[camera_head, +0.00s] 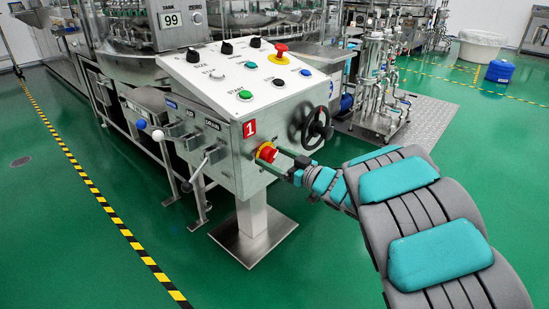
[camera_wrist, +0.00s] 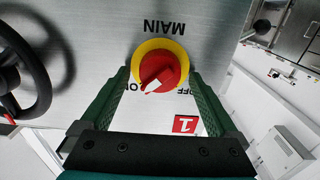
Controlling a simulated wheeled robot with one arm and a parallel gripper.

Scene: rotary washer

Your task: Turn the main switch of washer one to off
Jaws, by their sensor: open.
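The main switch is a red knob on a yellow round plate, on the side of the control box marked with a red 1; it shows in the head view (camera_head: 267,152) and in the wrist view (camera_wrist: 163,70). In the wrist view the picture is upside down, with MAIN above the switch, ON at lower left and OFF at lower right. The knob's white mark points down and left, toward ON. My gripper (camera_wrist: 159,73) is open, its green fingers on either side of the knob. I cannot tell whether they touch it. In the head view my gripper (camera_head: 284,163) reaches the switch from the right.
A black handwheel (camera_head: 317,128) sits right of the switch, close above my gripper. The sloped panel (camera_head: 232,82) above carries several knobs and buttons and a red emergency stop (camera_head: 278,54). Levers (camera_head: 199,169) stick out at the left. Green floor is free in front.

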